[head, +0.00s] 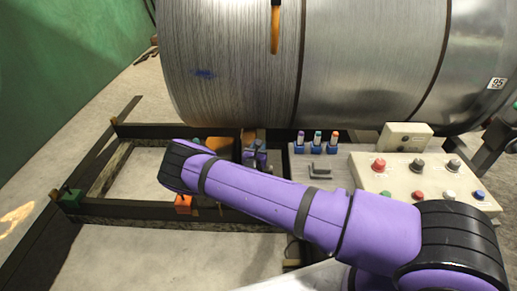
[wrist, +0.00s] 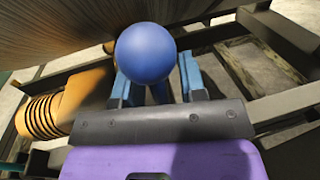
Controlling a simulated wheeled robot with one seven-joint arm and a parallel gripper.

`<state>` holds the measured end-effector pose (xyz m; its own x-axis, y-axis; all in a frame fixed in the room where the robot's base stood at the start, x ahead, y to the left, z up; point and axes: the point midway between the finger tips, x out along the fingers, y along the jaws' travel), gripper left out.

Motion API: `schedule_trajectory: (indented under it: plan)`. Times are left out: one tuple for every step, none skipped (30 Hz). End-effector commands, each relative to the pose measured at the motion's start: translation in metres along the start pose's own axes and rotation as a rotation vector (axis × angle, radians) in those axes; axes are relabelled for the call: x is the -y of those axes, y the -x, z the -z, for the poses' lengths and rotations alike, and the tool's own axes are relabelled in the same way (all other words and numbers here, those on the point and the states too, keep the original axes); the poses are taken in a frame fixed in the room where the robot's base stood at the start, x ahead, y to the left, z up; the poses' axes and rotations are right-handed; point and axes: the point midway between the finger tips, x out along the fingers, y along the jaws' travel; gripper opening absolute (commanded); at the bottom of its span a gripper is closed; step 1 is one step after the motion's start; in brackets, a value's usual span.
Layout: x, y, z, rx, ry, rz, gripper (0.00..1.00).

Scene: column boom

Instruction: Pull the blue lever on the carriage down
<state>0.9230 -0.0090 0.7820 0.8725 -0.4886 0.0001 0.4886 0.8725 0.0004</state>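The blue lever shows in the wrist view as a round blue knob (wrist: 146,53) on a short blue stem, most of which is hidden. My gripper (wrist: 157,78) has its two blue fingers apart, one on each side of the stem. The knob is in front of part of the fingers in this view. I cannot tell whether either finger touches the lever. In the head view my purple arm crosses the frame to the left, and I cannot make out the lever or my fingertips there.
A large metal roll (head: 370,60) fills the back. A control panel (head: 425,180) with several knobs and buttons stands at the right. Several small coloured tools (head: 317,138) stand in blue holders. A dark frame (head: 120,215) with an orange block (head: 183,203) lies left. An orange ribbed cylinder (wrist: 65,105) is beside the lever.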

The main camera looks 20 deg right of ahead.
Motion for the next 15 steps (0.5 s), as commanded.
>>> schedule_trajectory:
  plan:
    - [-0.0001,-0.0009,0.0001,0.0,0.0,0.0,0.38]
    - [-0.0002,-0.0012,0.0001,0.0,0.0,0.0,0.38]
    - [-0.0002,-0.0013,0.0001,0.0,0.0,0.0,0.38]
    - [-0.0002,-0.0013,0.0001,0.0,0.0,0.0,0.38]
    - [-0.0002,-0.0012,0.0001,0.0,0.0,-0.001,0.38]
    - [-0.0002,-0.0012,0.0001,0.0,0.0,0.0,0.38]
    - [-0.0002,-0.0011,0.0001,0.0,0.0,0.0,0.38]
    - [-0.0002,-0.0011,0.0001,0.0,0.0,0.0,0.38]
    - [-0.0001,-0.0011,0.0001,0.0,0.0,0.0,0.29]
    - [-0.0001,-0.0011,0.0001,0.0,0.0,0.0,0.22]
    - [-0.0001,-0.001,0.0001,0.0,0.0,0.0,0.15]
    - [-0.0001,-0.001,0.0001,0.0,0.0,0.0,0.06]
    - [-0.0001,-0.001,0.0001,0.0,0.0,0.0,0.0]
    - [-0.0002,-0.001,0.0001,0.0,0.0,0.0,0.0]
    - [-0.0001,-0.001,0.0001,0.0,0.0,0.0,0.0]
